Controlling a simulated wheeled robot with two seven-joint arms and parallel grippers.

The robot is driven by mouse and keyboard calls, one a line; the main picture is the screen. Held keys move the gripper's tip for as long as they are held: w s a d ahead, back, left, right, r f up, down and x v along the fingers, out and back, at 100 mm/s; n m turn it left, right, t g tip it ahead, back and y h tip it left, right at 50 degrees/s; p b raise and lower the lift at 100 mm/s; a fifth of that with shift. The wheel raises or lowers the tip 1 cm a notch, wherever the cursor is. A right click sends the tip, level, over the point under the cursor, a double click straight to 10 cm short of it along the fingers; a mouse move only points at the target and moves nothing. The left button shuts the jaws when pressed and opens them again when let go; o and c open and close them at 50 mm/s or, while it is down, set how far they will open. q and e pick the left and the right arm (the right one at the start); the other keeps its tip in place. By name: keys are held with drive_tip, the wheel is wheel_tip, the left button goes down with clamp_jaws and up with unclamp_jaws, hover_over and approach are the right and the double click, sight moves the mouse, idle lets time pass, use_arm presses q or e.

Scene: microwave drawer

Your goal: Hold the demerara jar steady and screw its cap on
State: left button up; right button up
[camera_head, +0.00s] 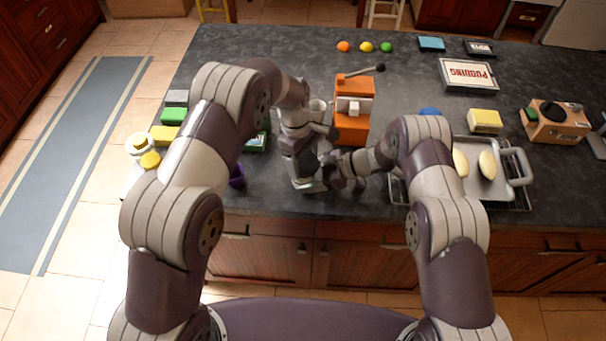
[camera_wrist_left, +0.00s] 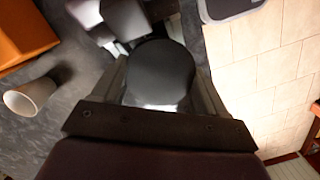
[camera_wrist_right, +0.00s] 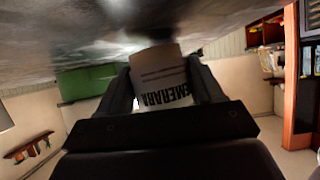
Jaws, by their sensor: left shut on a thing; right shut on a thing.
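The demerara jar (camera_wrist_right: 162,78) has a white label with dark upside-down lettering in the right wrist view. My right gripper (camera_wrist_right: 160,92) is shut on its sides, one finger on each side. In the left wrist view a round black cap (camera_wrist_left: 160,72) fills the space between the fingers of my left gripper (camera_wrist_left: 160,85), which is shut on it. Whether the cap sits on the jar's thread cannot be told.
A tray (camera_head: 473,188) with pale oval pieces is at right. A purple cup (camera_head: 237,178) is at left.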

use_arm(q)
drive_tip(key=o, duration=1)
drive_tip(key=shift+s, duration=0.25)
drive_tip(key=shift+o, duration=0.2)
drive_tip(key=shift+w, duration=0.1)
drive_tip(key=shift+r, duration=2.45)
